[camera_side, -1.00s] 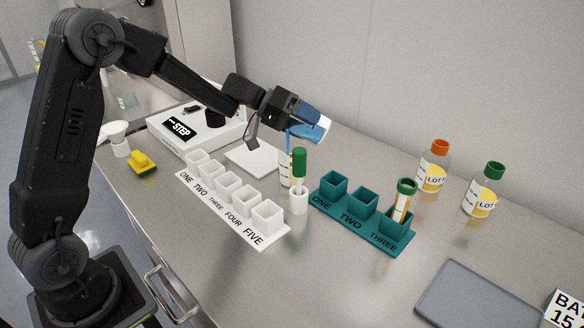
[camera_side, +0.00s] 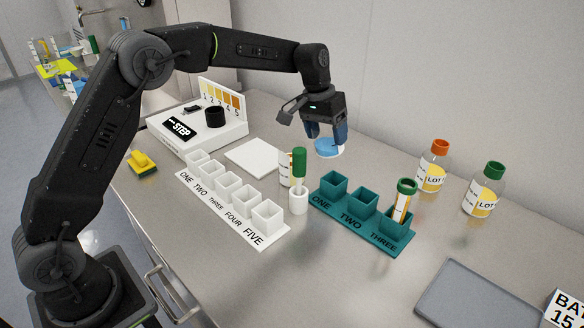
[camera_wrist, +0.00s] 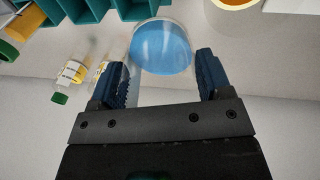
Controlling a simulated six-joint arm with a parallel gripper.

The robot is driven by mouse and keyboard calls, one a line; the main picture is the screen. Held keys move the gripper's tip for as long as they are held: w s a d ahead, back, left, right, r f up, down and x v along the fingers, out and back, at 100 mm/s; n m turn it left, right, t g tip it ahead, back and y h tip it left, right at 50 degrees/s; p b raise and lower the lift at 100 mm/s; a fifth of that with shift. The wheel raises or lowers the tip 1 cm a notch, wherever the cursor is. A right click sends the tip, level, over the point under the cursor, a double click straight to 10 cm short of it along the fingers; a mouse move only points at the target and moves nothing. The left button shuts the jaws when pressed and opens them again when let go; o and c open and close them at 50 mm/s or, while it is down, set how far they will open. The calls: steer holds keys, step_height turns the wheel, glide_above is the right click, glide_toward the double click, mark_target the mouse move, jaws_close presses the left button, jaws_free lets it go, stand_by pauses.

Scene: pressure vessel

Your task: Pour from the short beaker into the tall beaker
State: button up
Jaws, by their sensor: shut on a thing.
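My gripper (camera_side: 326,135) points down above the back of the bench, behind the teal rack. It is shut on a clear beaker with light blue contents (camera_side: 328,149), which I take to be the short beaker. In the wrist view the blue disc of this beaker (camera_wrist: 162,48) shows just beyond my gripper's fingers (camera_wrist: 165,80). The beaker looks roughly upright; its clear walls are hard to make out. I cannot make out the tall beaker in either view.
The teal rack (camera_side: 352,222) with a green-capped tube stands in front, beside a white rack (camera_side: 230,213) and a green-topped stick in a white holder (camera_side: 299,201). Two LOT bottles (camera_side: 433,168) (camera_side: 483,190) stand right. A grey tray (camera_side: 478,298) lies front right.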

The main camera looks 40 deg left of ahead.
mark_target(333, 142)
steer(key=f+y, duration=0.1)
steer(key=w+d+f+g+y, duration=0.1)
steer(key=shift+d+f, duration=0.3)
steer(key=shift+f, duration=0.05)
steer(key=shift+r, duration=0.1)
steer(key=shift+r, duration=1.5)
